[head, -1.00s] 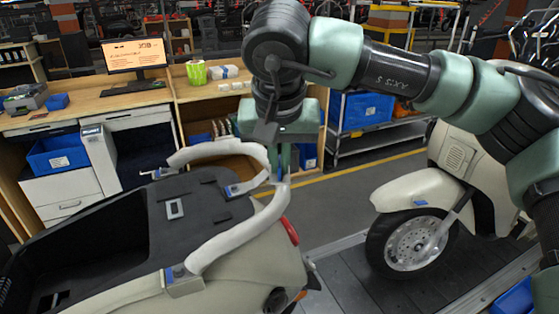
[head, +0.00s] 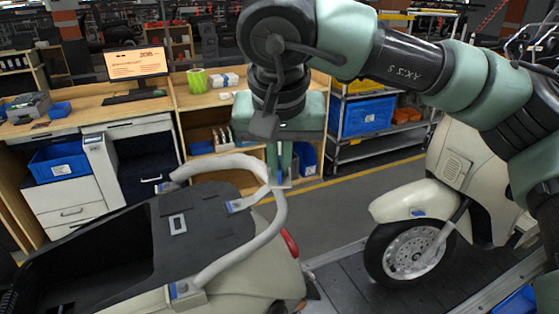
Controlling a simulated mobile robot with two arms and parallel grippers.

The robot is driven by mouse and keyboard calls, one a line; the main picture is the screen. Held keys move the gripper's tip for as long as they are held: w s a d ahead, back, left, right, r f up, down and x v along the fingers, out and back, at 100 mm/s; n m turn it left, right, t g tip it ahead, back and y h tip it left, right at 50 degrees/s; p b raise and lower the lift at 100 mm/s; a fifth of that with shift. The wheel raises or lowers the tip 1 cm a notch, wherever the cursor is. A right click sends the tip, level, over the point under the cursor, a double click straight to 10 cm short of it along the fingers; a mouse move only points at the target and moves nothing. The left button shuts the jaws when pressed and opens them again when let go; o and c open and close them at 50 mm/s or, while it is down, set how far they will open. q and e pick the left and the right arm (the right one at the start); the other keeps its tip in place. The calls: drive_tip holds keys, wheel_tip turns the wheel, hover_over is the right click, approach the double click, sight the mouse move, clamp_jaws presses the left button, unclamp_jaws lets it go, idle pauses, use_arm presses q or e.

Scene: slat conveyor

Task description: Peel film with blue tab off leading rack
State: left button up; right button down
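The leading scooter (head: 250,272) fills the lower left of the head view, with a dark open compartment on top. Its pale tubular rack (head: 245,245) curves around the rear end. Small blue tabs sit on the rack's mounts, one at the near foot (head: 182,288) and one at the middle bracket (head: 236,205). My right gripper (head: 280,178) points down at the rack's rear bend. Its fingers appear closed around a small blue tab there; the contact is small and partly hidden. Where the film's edge lies is unclear. My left gripper is out of view.
A second cream scooter (head: 412,200) stands on the slat conveyor (head: 345,285) at the right. Behind are a wooden workbench (head: 205,100) with a monitor (head: 137,62), and a shelf cart with blue bins (head: 362,116). Dark floor lies between bench and conveyor.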

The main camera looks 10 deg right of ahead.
drive_tip(key=shift+r, duration=0.1)
drive_tip(key=s+p+v, duration=0.1)
drive_tip(key=p+v, duration=0.3)
drive_tip(key=v, duration=0.3)
drive_tip(key=shift+a+r, duration=0.15)
drive_tip(key=shift+s, duration=0.1)
